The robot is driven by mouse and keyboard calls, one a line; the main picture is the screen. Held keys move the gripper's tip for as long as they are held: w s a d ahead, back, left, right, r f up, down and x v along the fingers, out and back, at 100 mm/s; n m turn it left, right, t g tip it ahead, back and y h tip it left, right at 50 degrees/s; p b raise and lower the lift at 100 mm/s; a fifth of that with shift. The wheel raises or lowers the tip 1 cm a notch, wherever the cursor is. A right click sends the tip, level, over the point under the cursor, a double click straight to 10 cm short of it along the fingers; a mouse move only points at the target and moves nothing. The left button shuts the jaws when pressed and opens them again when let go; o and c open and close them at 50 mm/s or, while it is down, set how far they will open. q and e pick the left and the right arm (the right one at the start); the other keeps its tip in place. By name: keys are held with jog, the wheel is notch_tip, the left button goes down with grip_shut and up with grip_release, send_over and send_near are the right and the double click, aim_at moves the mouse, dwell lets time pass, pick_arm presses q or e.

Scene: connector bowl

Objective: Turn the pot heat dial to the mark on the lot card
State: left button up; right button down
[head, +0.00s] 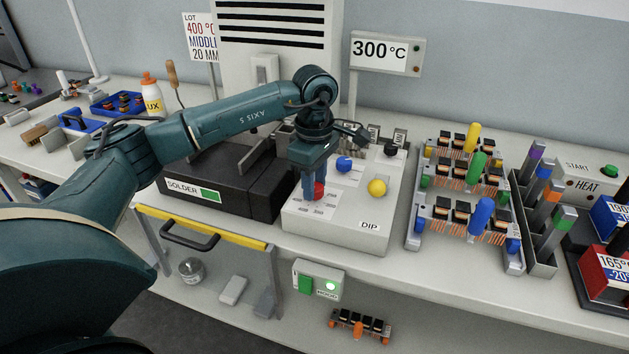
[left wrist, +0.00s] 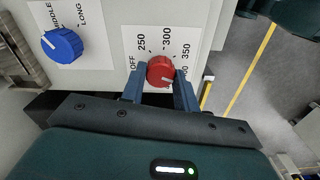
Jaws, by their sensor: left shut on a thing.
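The red heat dial (head: 319,190) sits on the light grey DIP box (head: 345,235). My left gripper (head: 318,190) points down and is shut on it. In the left wrist view my left gripper (left wrist: 160,90) has one finger on each side of the red dial (left wrist: 160,70). Marks OFF, 250, 300 and 350 show around it; a further mark is partly hidden by a finger. The dial's white line seems to point right, towards that mark. The lot card (head: 202,38) reads 400 °C, MIDDLE, 20 MM. A sign (head: 385,50) reads 300 °C. My right gripper is not in view.
Blue (head: 344,164), yellow (head: 377,187) and black (head: 390,151) knobs sit near the red dial on the same box. The dark SOLDER pot (head: 225,190) stands left of it. A rack with coloured handles (head: 465,215) stands to the right.

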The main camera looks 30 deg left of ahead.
pick_arm(q)
jog(key=o, duration=1)
jog(key=shift+c, duration=0.2)
notch_tip(320, 180, up, 13)
dwell(0.5)
